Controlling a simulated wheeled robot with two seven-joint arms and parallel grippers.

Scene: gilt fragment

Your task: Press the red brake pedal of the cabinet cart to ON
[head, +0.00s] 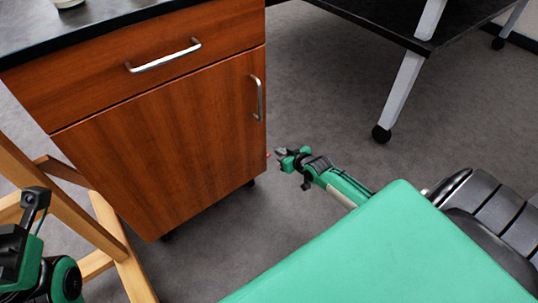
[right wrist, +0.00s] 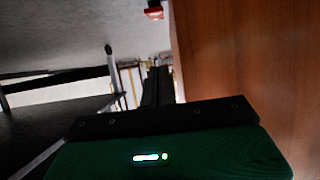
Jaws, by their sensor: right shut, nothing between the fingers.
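The cabinet cart (head: 165,140) is brown wood with a dark top, one drawer and one door. A small red bit (head: 268,154) shows beside its right edge in the head view, just off my right gripper's tip. In the right wrist view the red brake pedal (right wrist: 154,11) is at the top edge, next to the cart's wooden side (right wrist: 245,65). My right gripper (head: 279,153) is shut and empty, beside the cart's right edge; its dark fingers (right wrist: 158,82) also show in the wrist view, apart from the pedal in the picture. The pedal's setting is too small to tell.
A wooden frame (head: 92,235) stands at the lower left, beside my left arm. A dark table with white legs (head: 401,90) and casters stands at the upper right. Grey floor (head: 315,95) is clear between the cart and the table.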

